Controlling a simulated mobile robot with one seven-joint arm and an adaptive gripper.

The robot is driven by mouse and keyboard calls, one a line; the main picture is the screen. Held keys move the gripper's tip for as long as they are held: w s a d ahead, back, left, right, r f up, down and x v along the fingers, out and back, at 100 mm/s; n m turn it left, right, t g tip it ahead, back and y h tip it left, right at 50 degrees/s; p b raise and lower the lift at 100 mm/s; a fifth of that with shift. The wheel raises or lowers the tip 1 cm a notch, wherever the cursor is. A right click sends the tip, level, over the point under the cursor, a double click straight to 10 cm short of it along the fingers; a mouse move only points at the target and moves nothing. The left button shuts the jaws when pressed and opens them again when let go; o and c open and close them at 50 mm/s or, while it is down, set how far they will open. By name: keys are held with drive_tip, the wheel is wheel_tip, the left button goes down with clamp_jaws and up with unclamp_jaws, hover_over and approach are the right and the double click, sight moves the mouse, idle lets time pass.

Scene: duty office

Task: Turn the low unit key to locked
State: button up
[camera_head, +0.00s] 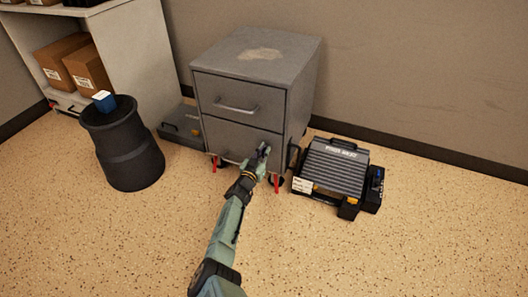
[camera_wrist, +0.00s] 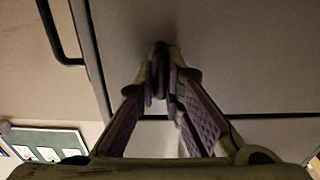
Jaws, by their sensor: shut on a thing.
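The low unit (camera_head: 241,98) is a grey two-drawer cabinet standing against the wall in the head view. Its front fills much of the wrist view (camera_wrist: 240,50). My gripper (camera_head: 262,151) reaches the right part of the lower drawer's front. In the wrist view my gripper (camera_wrist: 160,75) is shut on a small dark key (camera_wrist: 159,54) at the cabinet face. The fingertips cover most of the key, so I cannot tell which way it is turned.
A black bin (camera_head: 125,150) with a blue-and-white box (camera_head: 104,101) at its rim stands left. A ridged black case (camera_head: 332,168) lies on the floor to the right. A shelf (camera_head: 130,50) with cardboard boxes (camera_head: 88,71) is at the back left. The front floor is clear.

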drive_tip(key=shift+m, duration=0.3)
clamp_jaws()
drive_tip(key=shift+s+d+f+m+b, duration=0.15)
drive_tip(key=shift+m+b, duration=0.15)
drive_tip(key=shift+m, duration=1.85)
drive_tip(key=shift+d+f+m+b, duration=0.1)
drive_tip(key=shift+d+m+b, duration=0.15)
drive_tip(key=shift+m, duration=1.85)
drive_tip(key=shift+s+d+f+m+b, duration=0.15)
drive_tip(key=shift+m+b, duration=0.2)
drive_tip(key=shift+m, duration=1.8)
drive_tip(key=shift+w, duration=0.1)
drive_tip(key=o, duration=0.7)
unclamp_jaws()
drive_tip(key=shift+a+r, duration=0.1)
